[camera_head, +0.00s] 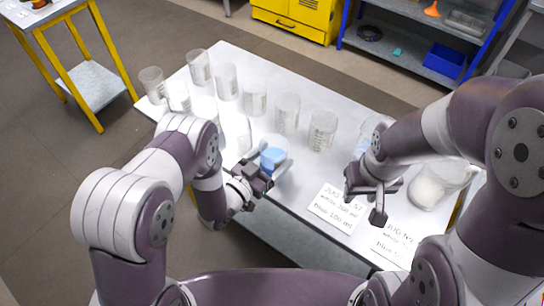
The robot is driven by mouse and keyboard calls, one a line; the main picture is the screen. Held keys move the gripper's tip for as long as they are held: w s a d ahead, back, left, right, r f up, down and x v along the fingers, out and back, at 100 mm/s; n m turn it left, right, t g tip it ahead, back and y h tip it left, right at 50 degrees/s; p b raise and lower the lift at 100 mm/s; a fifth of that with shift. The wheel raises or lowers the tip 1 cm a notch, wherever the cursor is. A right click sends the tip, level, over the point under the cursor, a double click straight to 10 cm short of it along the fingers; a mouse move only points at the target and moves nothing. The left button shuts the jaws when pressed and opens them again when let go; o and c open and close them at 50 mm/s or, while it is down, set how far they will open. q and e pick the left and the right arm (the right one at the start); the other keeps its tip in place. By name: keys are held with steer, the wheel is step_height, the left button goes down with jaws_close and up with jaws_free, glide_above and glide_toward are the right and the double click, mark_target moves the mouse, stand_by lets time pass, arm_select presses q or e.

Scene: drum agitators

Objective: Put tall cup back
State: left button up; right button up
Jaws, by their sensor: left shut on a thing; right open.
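Several clear cups with printed markings stand on the white table (335,90). One tall cup (322,130) stands near the middle, and another (287,112) stands beside it to the left. My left gripper (262,172) is shut on a cup with blue contents (273,154) near the table's front edge. Whether that cup touches the table is unclear. My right gripper (373,193) is open and empty above the front right part of the table. A cup with blue contents (364,146) is partly hidden behind my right arm.
A wide jug with white contents (432,186) stands at the right end. Two printed sheets lie in front, a left one (338,208) and a right one (397,243). More cups (199,67) crowd the left end. A yellow cabinet (297,18) and a blue shelf stand behind.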

arm_select(q)
steer(key=o, duration=1.2)
steer(key=shift+f, duration=0.1)
steer(key=shift+r+p, duration=0.25)
steer(key=shift+p, duration=0.05)
steer(key=b+v, duration=0.2)
steer(key=v, duration=1)
steer(key=w+a+g+y, duration=0.1)
steer(key=w, duration=0.1)
steer(key=w+a+f+g+y, duration=0.1)
steer(key=w+y, duration=0.1)
steer(key=w+a+g+y, duration=0.1)
steer(key=w+y, duration=0.1)
steer(key=w, duration=0.1)
steer(key=shift+a+f, duration=0.25)
steer(key=shift+a, duration=0.05)
steer(key=a+r+n+g+y, duration=0.3)
steer(key=a+y, duration=0.2)
steer(key=a, duration=0.1)
steer(key=s+r+n+g+y, duration=0.1)
steer(key=s+r+n+g, duration=0.3)
steer(key=s, duration=0.9)
step_height(320, 180, up, 3)
steer(key=shift+s+a+f+n+g+y, duration=0.25)
steer(key=shift+a+n+g, duration=0.2)
steer(key=shift+g, duration=0.75)
